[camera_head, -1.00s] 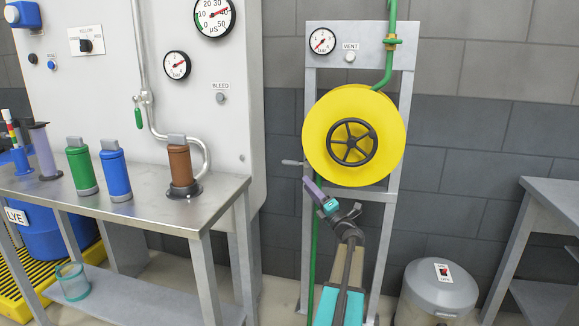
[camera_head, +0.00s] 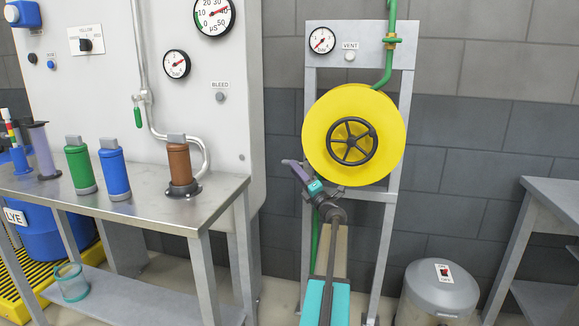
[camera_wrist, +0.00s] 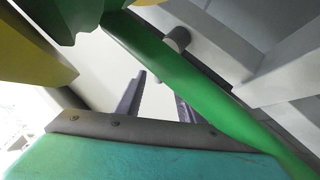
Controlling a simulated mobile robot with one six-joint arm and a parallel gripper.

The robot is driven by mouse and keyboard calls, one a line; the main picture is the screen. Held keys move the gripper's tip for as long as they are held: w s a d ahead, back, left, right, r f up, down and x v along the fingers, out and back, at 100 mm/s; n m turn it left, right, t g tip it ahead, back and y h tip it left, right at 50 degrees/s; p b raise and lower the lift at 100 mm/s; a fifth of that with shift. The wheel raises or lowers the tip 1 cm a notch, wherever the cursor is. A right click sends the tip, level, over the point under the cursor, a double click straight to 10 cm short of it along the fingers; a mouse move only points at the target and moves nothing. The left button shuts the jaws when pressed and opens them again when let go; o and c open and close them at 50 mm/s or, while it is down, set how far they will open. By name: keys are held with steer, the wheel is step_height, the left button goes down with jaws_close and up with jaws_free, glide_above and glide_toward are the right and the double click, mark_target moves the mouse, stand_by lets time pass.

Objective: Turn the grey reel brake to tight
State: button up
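The yellow reel (camera_head: 324,142) with its black handwheel (camera_head: 353,142) hangs on a grey metal frame. A second earlier, the grey reel brake showed as a short lever at the reel's lower left; now my gripper (camera_head: 290,167) overlaps that spot and mostly hides it. In the wrist view, my gripper's two purple fingers (camera_wrist: 160,92) stand apart, with pale background between them. A short grey cylinder (camera_wrist: 177,39) shows above them beside the green hose (camera_wrist: 165,75); I cannot tell whether it is part of the brake. No contact with the brake is visible.
The green hose runs down behind my wrist. A grey lidded bin (camera_head: 440,285) and another table (camera_head: 555,205) are at right.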

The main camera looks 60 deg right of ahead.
steer(key=shift+b+x, duration=0.3)
steer(key=shift+x, duration=2.1)
jaws_close()
steer(key=shift+w+a+f, duration=0.1)
steer(key=shift+a, duration=0.05)
